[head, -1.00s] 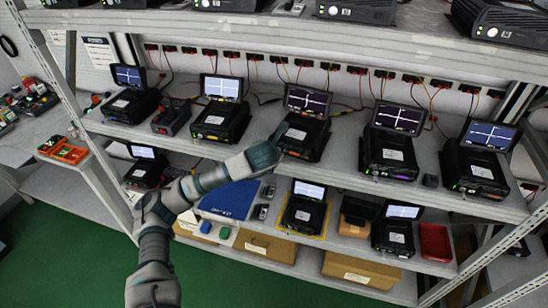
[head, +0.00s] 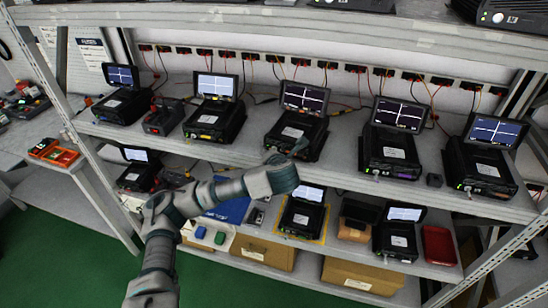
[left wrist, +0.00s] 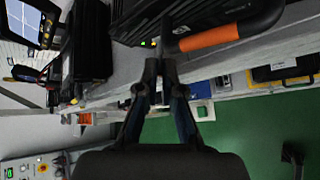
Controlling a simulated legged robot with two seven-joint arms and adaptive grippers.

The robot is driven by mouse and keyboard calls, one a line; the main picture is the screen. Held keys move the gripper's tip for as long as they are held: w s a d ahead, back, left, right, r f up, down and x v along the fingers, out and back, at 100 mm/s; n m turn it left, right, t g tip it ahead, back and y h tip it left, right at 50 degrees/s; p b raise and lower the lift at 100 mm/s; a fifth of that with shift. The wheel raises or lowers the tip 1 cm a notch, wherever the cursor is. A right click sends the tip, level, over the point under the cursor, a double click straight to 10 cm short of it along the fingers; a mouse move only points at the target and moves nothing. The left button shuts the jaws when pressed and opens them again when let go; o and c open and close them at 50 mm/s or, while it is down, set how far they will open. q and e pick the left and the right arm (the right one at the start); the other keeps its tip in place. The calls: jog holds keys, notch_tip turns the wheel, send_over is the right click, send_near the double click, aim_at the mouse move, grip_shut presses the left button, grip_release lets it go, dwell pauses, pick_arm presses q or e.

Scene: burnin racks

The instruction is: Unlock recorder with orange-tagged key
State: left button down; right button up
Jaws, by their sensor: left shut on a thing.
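Several black recorders with raised screens stand on the middle shelf. My left gripper (head: 299,146) is at the front edge of the middle recorder (head: 306,101), close to its front face. In the left wrist view its fingertips (left wrist: 160,64) are closed together just below a dark recorder (left wrist: 185,15) with a green light and an orange-sleeved bar (left wrist: 208,37). The small thing between the fingertips, taken to be the key, is mostly hidden and its tag cannot be made out. Whether it touches the recorder's lock cannot be told. My right gripper is not in view.
The lower shelf holds more recorders, cardboard boxes (head: 265,252) and a red tray (head: 439,245). Cables run behind the recorders. The green floor (head: 60,250) in front is clear.

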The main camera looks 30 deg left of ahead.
pick_arm(q)
jog(key=shift+a+f, duration=0.2)
jog(key=shift+a, duration=0.05)
jog(key=c, duration=1.7)
grip_release()
jog(key=shift+o, duration=0.4)
jog(key=shift+a, duration=0.45)
jog(key=v, duration=1.2)
jog(key=shift+w+d, duration=0.15)
jog(key=shift+f, duration=0.1)
